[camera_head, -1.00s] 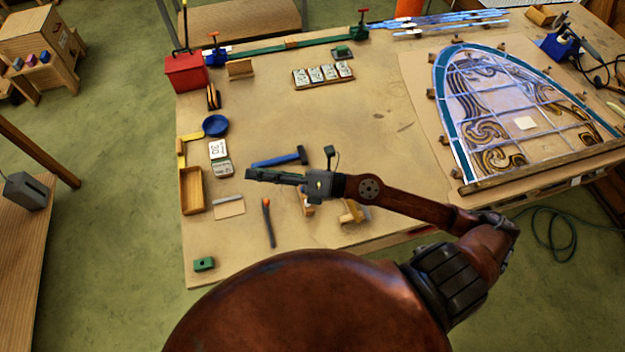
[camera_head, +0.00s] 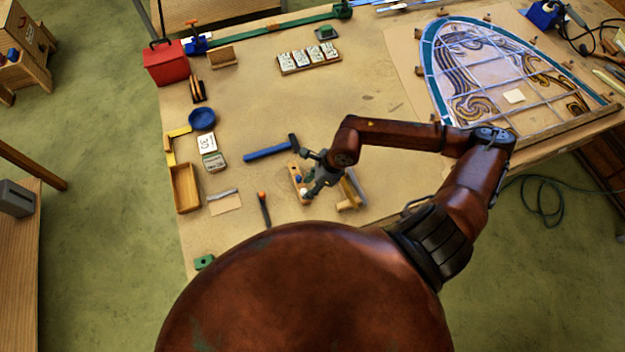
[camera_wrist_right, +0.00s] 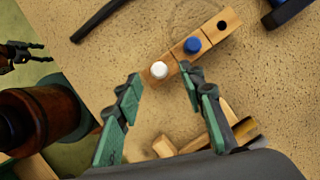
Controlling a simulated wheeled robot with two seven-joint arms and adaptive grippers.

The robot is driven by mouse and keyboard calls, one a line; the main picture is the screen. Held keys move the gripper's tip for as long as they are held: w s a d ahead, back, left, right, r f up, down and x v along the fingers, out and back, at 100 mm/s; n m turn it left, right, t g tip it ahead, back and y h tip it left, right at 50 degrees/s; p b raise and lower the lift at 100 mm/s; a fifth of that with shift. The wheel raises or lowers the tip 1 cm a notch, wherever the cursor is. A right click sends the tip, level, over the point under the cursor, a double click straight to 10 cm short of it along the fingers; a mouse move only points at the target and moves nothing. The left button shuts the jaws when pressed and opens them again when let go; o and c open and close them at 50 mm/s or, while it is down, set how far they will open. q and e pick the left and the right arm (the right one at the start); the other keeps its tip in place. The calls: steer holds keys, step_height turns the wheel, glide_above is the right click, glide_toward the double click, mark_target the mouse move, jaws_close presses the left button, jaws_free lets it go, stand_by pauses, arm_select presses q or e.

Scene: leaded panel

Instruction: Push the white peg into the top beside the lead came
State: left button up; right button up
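A wooden block (camera_wrist_right: 190,50) lies on the bench; the white peg (camera_wrist_right: 160,70) stands in its near end. A blue peg (camera_wrist_right: 192,45) sits in its middle, with a dark hole at the far end. My right gripper (camera_wrist_right: 162,76) is open, its green-padded fingers on either side of the white peg's end, not closed on it. In the head view my right gripper (camera_head: 308,188) hangs over the block (camera_head: 296,178), partly hiding it. My left gripper (camera_wrist_right: 38,52) shows at the wrist view's left edge, fingers apart and empty. The leaded panel (camera_head: 500,85) lies at the right; I cannot single out the came.
A blue-handled hammer (camera_head: 268,152) lies left of the block, and an orange-tipped tool (camera_head: 264,208) in front. A wooden tray (camera_head: 185,188), blue bowl (camera_head: 202,118) and red toolbox (camera_head: 165,64) line the left side. The bench middle (camera_head: 350,95) is clear.

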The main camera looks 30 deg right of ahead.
steer(key=shift+x, duration=1.45)
steer(key=shift+c, duration=0.2)
jaws_close()
steer(key=shift+r, duration=0.1)
